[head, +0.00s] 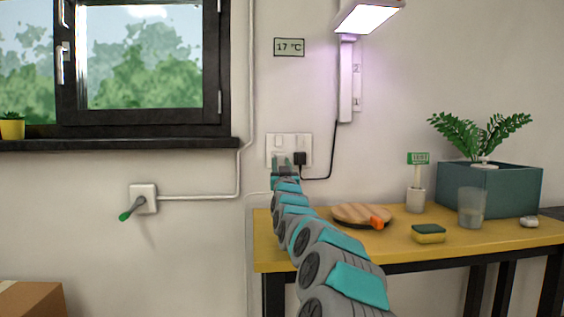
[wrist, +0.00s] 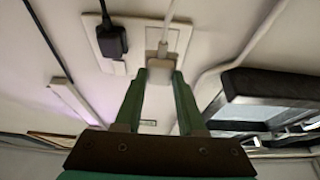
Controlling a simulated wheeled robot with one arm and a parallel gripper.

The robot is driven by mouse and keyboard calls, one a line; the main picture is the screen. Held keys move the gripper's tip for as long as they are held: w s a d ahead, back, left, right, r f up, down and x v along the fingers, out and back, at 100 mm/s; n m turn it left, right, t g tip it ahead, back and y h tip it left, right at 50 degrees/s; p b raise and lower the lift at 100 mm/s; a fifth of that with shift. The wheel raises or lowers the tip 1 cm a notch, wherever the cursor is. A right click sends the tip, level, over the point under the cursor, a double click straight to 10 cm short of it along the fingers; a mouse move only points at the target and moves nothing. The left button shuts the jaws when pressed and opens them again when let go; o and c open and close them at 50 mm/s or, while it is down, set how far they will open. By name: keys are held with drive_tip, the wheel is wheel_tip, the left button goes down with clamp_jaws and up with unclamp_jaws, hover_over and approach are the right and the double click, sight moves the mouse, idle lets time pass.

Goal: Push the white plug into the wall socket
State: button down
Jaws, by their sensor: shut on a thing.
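The white plug (wrist: 159,69) is between the two green fingers of my gripper (wrist: 160,77) in the wrist view, with its white cable (wrist: 172,22) running off to the top. My gripper is shut on it, right in front of the white wall socket plate (wrist: 102,35). In the head view the socket plate (head: 273,142) is above the table's left end, and my gripper (head: 282,160) covers its lower left part and hides the plug. I cannot tell whether the plug's pins are in the socket's holes.
A black plug (head: 300,158) sits in the plate just right of my gripper; its cable runs to a lamp (head: 346,80). A yellow-topped table (head: 380,255) holds a round board (head: 362,213), a sponge (head: 428,234), a glass (head: 471,208) and a planter (head: 510,188). A window ledge (head: 120,143) is left.

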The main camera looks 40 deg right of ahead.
sight(280, 163)
drive_tip(key=shift+p+x, duration=0.7)
drive_tip(key=shift+x, duration=0.15)
drive_tip(key=shift+w+d+f+p, duration=0.15)
drive_tip(key=shift+w+d+p, duration=0.35)
drive_tip(key=shift+w+p, duration=0.3)
drive_tip(key=shift+w+f+b, duration=0.1)
drive_tip(key=shift+f+b, duration=0.1)
drive_tip(key=shift+b, duration=0.15)
drive_tip(key=shift+b, duration=0.55)
idle(0.9)
drive_tip(key=shift+w+d+p, duration=0.3)
drive_tip(key=shift+w+p, duration=0.05)
drive_tip(key=shift+p, duration=0.05)
idle(0.5)
drive_tip(key=shift+c, duration=2.1)
unclamp_jaws()
